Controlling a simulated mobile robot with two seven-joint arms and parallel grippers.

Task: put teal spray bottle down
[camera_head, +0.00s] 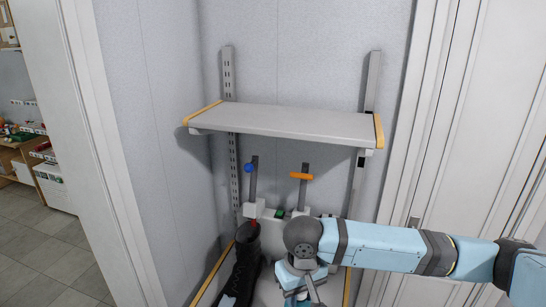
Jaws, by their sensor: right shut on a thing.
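My right arm comes in from the right in the head view. Its gripper (310,290) is at the bottom centre, in front of the lower part of the shelf unit, and points downward. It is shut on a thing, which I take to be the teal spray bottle. I cannot make out the bottle, as my wrist and the lower picture edge hide the fingertips and what they hold. My left gripper is not in view.
The grey upper shelf (285,121) is bare. Below it, two upright tools stand at the wall, one with a blue ball (249,168), one with an orange bar (301,176). A black boot-like thing (243,268) stands left of my gripper. A white door (480,130) is at right.

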